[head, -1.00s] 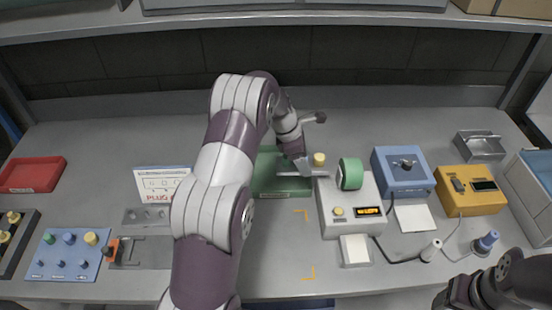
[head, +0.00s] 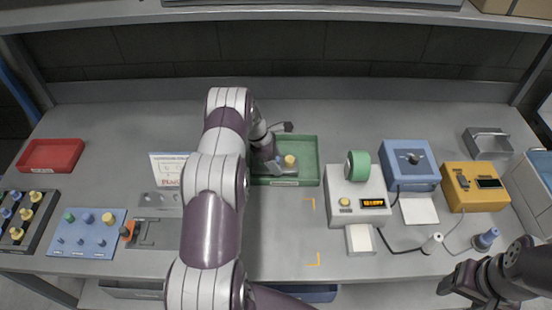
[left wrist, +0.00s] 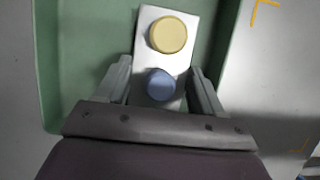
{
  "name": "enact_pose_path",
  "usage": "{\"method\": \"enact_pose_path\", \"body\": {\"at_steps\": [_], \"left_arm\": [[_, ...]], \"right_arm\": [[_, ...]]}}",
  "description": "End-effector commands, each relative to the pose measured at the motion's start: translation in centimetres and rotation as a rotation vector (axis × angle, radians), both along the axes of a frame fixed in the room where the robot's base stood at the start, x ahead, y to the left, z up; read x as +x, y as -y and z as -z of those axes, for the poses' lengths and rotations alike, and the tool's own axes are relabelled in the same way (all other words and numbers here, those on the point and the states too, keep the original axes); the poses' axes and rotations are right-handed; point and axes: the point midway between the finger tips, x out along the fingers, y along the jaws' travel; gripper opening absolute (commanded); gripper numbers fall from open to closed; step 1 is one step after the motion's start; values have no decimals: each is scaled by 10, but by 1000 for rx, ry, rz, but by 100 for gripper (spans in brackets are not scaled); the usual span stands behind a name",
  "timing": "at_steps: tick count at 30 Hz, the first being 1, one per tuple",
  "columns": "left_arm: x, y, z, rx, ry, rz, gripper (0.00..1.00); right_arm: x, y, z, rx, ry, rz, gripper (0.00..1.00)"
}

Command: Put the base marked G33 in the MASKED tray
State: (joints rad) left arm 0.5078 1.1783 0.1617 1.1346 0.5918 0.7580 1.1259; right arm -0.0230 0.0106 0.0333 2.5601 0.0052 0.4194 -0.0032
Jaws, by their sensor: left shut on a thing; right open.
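A light grey base plate (left wrist: 178,62) with a yellow cap (left wrist: 168,35) and a blue cap (left wrist: 161,84) is between the fingers of my left gripper (left wrist: 162,88), which is shut on it near the blue cap. In the head view the left gripper (head: 272,170) and the base's yellow cap (head: 289,160) are over the inside of the green tray (head: 307,145). I cannot tell whether the base touches the tray floor. The G33 mark and the tray's label are not readable. My right gripper (head: 466,285) is open at the lower right.
A grey device with a green roll (head: 358,167) stands just right of the green tray. A blue box (head: 410,165) and a yellow meter (head: 474,187) stand further right. A red tray (head: 50,155) and a blue peg board (head: 85,234) are on the left. Yellow corner marks lie on clear bench.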

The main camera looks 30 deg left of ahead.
Motion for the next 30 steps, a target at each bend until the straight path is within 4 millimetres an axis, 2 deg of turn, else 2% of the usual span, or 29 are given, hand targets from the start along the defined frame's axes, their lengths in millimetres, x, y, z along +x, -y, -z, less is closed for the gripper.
{"method": "enact_pose_path", "body": {"at_steps": [2,13,14,15,16,26,30], "left_arm": [[1,0,4,2,3,0,14],[2,0,11,2,4,0,14],[1,0,11,2,3,0,77],[1,0,10,1,2,0,90],[1,0,10,1,2,0,93],[1,0,5,2,3,0,93],[-2,-7,-8,3,5,-1,93]], "right_arm": [[0,0,-5,0,0,0,63],[0,0,2,0,0,0,63],[0,0,0,0,0,0,63],[0,0,0,0,0,0,63],[0,0,0,0,0,0,63],[0,0,-6,0,0,0,63],[0,0,5,0,0,0,63]]}}
